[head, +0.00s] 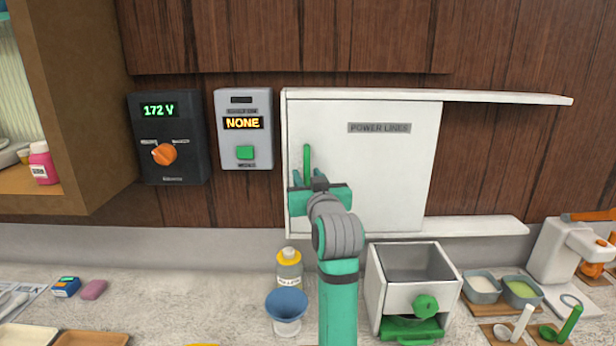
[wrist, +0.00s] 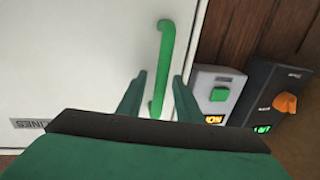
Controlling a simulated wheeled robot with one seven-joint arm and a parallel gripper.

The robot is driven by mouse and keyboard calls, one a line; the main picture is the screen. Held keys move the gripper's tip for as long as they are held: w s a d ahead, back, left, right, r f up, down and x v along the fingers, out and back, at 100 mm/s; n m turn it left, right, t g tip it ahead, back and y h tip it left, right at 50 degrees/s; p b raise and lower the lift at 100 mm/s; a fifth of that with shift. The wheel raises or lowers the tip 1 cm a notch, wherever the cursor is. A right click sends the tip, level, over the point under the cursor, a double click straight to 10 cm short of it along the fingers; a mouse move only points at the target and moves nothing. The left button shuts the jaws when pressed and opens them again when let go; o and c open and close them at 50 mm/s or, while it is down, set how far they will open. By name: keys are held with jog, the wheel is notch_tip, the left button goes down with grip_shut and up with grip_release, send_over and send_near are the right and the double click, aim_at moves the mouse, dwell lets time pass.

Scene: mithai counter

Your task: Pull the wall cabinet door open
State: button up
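The wall cabinet door (head: 385,165) is a flat white panel labelled "POWER LINES", and it looks shut. White rails above and below it run on to the right past its edge. A green vertical bar handle (head: 307,165) stands near the door's left side. The handle also shows in the wrist view (wrist: 166,50), where the picture is upside down. My gripper (head: 319,187) is in front of the handle's lower part. In the wrist view its fingers (wrist: 160,78) are apart, one on each side of the handle, with gaps. Contact with the handle is not visible.
A grey box reading "NONE" (head: 232,155) and a dark voltage dial box (head: 140,120) hang left of the cabinet. Bare wood wall (head: 480,165) lies right of the door.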

jog(key=shift+w, duration=0.35)
jog(key=shift+a, duration=0.25)
jog(key=shift+d, duration=0.1)
jog(key=shift+c, duration=0.6)
grip_shut()
jog(key=shift+d, duration=0.2)
